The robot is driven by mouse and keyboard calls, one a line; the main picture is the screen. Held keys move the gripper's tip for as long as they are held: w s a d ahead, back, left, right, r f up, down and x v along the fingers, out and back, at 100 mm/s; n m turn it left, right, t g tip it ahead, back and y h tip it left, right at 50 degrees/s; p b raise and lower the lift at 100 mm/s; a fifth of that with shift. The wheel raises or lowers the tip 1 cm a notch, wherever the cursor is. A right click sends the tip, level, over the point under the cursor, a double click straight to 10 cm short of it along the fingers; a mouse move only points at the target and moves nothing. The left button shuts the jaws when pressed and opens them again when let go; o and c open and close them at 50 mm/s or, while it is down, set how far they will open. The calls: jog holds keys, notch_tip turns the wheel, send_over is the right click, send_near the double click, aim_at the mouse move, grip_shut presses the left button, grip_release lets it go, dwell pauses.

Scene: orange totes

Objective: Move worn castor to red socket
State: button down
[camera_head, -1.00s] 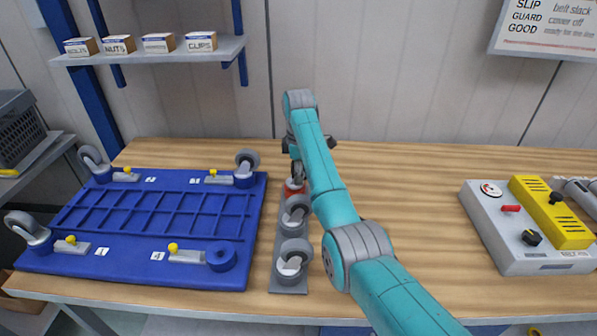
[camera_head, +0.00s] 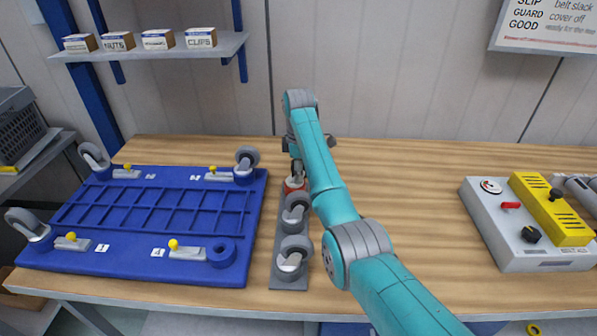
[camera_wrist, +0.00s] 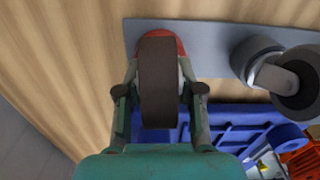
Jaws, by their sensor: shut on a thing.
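My gripper (camera_wrist: 160,92) is shut on the worn castor (camera_wrist: 158,80), whose dark brown wheel stands between the two fingers in the wrist view. The castor is over the red socket (camera_wrist: 181,46) at the far end of the grey strip (camera_wrist: 210,64). In the head view the red socket (camera_head: 292,186) shows just below my gripper (camera_head: 296,160), and the arm hides part of both. I cannot tell whether the castor is fully seated. Two other grey castors (camera_head: 294,214) (camera_head: 293,258) stand on the nearer part of the strip.
A blue platform (camera_head: 150,262) with three castors, yellow-knobbed latches and one empty round corner mount (camera_head: 221,252) lies left of the strip. A grey and yellow control box (camera_head: 515,225) stands at the right. The bench (camera_head: 420,180) between is clear apart from my arm.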

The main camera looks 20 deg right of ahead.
jog(key=c, duration=0.7)
grip_release()
jog(key=shift+o, duration=0.2)
